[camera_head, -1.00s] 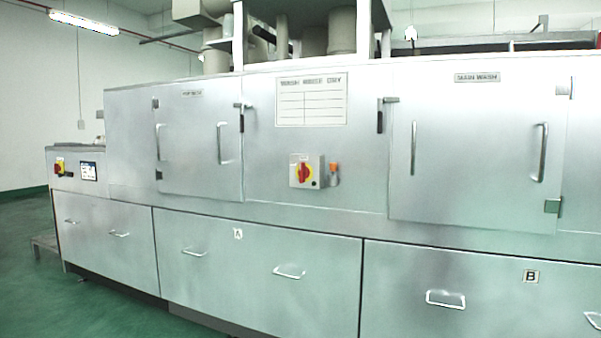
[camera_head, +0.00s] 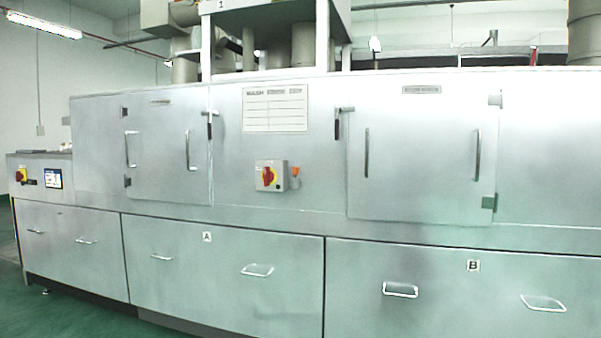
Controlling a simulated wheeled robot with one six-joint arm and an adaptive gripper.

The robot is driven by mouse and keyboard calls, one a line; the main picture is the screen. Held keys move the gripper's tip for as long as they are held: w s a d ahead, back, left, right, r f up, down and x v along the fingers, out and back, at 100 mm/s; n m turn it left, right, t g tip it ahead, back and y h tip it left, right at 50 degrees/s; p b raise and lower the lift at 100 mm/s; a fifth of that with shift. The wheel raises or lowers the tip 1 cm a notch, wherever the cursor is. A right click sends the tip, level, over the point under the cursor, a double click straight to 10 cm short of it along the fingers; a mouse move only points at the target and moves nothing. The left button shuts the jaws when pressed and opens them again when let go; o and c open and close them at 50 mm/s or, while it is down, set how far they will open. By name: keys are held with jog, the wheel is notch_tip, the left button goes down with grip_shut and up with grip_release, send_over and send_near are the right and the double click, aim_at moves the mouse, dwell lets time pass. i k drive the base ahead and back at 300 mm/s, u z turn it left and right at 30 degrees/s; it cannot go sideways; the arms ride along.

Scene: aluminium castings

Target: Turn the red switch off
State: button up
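A second red and yellow switch (camera_head: 22,174) is on the lower panel at the machine's far left end, beside a small screen. The pictures are too coarse to read the setting of either switch. My gripper is not in view.
A small orange part (camera_head: 295,172) sticks out just right of the switch box. The left door (camera_head: 168,150) and right door (camera_head: 420,150) are closed. Drawers with handles line the lower front. Green floor (camera_head: 75,315) shows at the lower left.

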aim_at(268, 175)
jog(key=z, duration=0.25)
jog(key=i, duration=0.65)
jog(key=u, duration=0.55)
jog(key=i, duration=0.65)
jog(key=u, duration=0.75)
